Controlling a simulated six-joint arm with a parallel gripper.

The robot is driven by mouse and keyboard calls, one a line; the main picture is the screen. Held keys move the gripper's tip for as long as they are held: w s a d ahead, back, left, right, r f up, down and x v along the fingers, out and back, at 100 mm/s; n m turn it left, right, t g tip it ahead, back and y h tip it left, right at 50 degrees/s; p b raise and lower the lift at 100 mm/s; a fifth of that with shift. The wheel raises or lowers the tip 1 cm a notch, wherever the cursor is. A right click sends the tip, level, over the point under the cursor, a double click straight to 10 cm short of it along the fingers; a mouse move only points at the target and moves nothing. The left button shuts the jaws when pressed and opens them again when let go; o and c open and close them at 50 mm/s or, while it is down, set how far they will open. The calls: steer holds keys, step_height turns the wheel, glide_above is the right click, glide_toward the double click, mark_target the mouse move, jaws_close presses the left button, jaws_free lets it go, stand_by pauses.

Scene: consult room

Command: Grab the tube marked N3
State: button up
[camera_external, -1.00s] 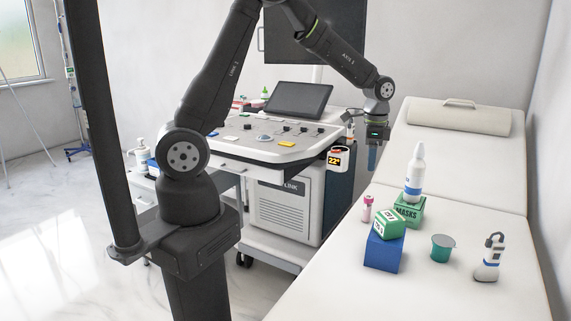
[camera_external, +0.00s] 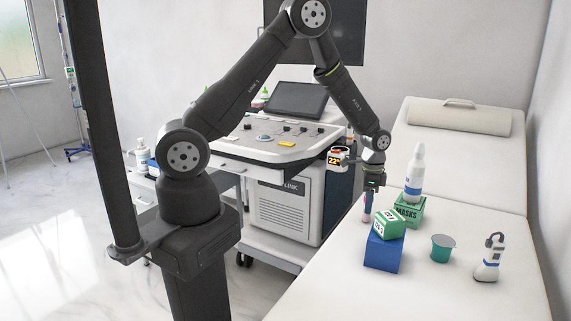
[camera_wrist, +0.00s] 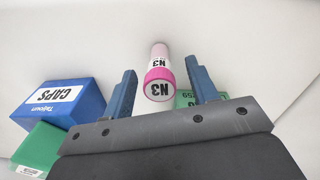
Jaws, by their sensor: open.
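The tube marked N3 (camera_wrist: 157,58) has a pink cap with N3 on its top and a pale pink body with a white N3 label. In the wrist view it lies between the two blue fingers of my gripper (camera_wrist: 161,75), with a gap on each side. In the external view my gripper (camera_external: 368,203) points down over the tube on the couch. It mostly hides the tube, and only a pink bit (camera_external: 367,218) shows at the fingertips. My gripper is open and holds nothing.
Close by on the couch (camera_external: 335,285) stand a blue box (camera_external: 383,255) with a green box (camera_external: 389,223) on it, and a green MASKS box (camera_external: 408,212) bearing a white bottle (camera_external: 414,172). A teal cup (camera_external: 441,250) and a white device (camera_external: 489,262) stand farther right.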

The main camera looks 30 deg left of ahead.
steer(key=shift+f, duration=0.95)
steer(key=c, duration=1)
steer(key=shift+r, duration=0.15)
